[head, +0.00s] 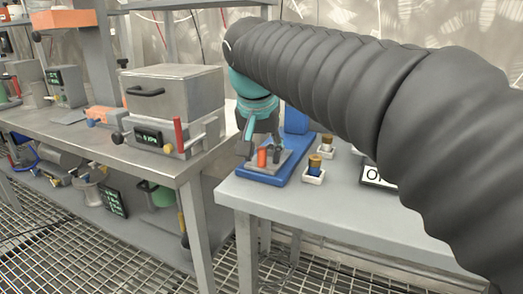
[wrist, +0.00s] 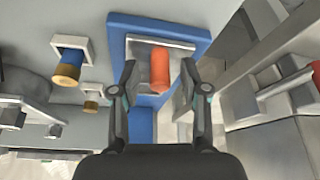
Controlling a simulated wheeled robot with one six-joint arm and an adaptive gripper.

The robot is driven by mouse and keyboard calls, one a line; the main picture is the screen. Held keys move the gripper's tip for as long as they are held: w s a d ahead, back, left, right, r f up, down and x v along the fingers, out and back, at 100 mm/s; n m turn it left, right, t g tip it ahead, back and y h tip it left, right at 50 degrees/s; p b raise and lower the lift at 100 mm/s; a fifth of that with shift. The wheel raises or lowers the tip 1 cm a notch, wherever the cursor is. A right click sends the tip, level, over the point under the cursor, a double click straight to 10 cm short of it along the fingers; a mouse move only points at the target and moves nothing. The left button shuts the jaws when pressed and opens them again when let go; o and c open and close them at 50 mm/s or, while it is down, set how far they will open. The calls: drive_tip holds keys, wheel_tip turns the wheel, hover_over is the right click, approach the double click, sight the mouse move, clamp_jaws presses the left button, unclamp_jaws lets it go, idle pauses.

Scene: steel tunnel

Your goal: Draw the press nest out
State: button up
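The press has a blue base (head: 262,178) at the left end of the right-hand table; its base (wrist: 190,28) also shows in the wrist view. The nest is a grey metal plate (wrist: 136,50) on that base, with an upright orange-red handle (wrist: 160,72) that also shows in the head view (head: 262,157). My gripper (wrist: 158,70) is open, its two fingers on either side of the handle with a gap at each side. In the head view my gripper (head: 260,145) is over the nest, partly hiding it and the press behind.
Small white trays (head: 313,177) hold blue-and-brass parts (head: 315,162) right of the press. A black-edged sign (head: 375,179) lies farther right, partly hidden by my arm. A bench (head: 100,150) with a steel box (head: 172,92) and red lever stands left, across a gap.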

drive_tip(key=v, duration=1.2)
drive_tip(key=shift+a, duration=0.1)
